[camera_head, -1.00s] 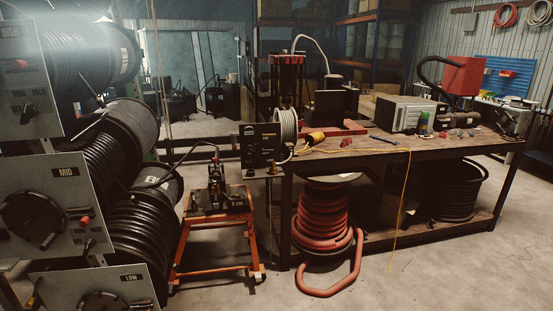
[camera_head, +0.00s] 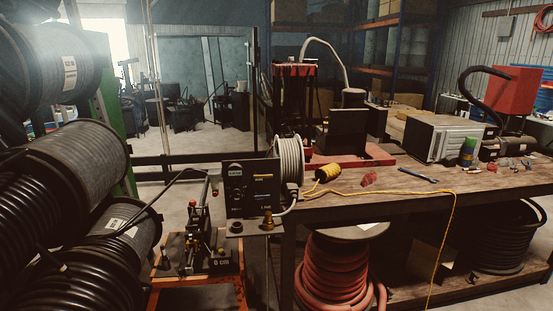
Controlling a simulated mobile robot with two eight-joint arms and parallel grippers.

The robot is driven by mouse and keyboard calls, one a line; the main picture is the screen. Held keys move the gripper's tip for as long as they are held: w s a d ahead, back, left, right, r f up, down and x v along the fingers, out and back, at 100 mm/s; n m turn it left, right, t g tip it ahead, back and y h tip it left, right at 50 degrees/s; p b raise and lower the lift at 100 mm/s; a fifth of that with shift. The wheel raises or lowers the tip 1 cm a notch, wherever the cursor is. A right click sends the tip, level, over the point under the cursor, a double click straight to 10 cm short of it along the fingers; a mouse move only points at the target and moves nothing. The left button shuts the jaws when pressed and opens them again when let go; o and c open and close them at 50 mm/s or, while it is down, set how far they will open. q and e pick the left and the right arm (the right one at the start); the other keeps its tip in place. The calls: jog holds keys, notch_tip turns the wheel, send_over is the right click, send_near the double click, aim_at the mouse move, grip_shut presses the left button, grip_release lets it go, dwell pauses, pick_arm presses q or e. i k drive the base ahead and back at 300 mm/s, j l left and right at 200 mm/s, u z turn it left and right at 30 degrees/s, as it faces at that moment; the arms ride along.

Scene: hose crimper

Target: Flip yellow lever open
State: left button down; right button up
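Neither of my grippers is in view. No part that I can clearly make out as a yellow lever shows. A small length-measuring machine (camera_head: 203,245) with a "0 cm" readout stands on an orange frame at lower centre-left. A yellow pendant-like piece (camera_head: 328,172) with a yellow cord lies on the workbench's near left corner. The dark control box (camera_head: 252,188) stands beside it.
Large black hose reels (camera_head: 75,170) fill the left. The wooden workbench (camera_head: 400,207) extends right, with a red press (camera_head: 295,100), a grey machine (camera_head: 443,138) and small tools on top. A red hose coil (camera_head: 335,270) stands beneath. Open floor (camera_head: 190,133) lies behind the reels.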

aim_at(255, 175)
jog(key=i+l, duration=0.15)
jog(key=i, duration=0.8)
jog(key=i+l, duration=0.2)
jog(key=i, duration=0.75)
jog(key=l+z, duration=0.05)
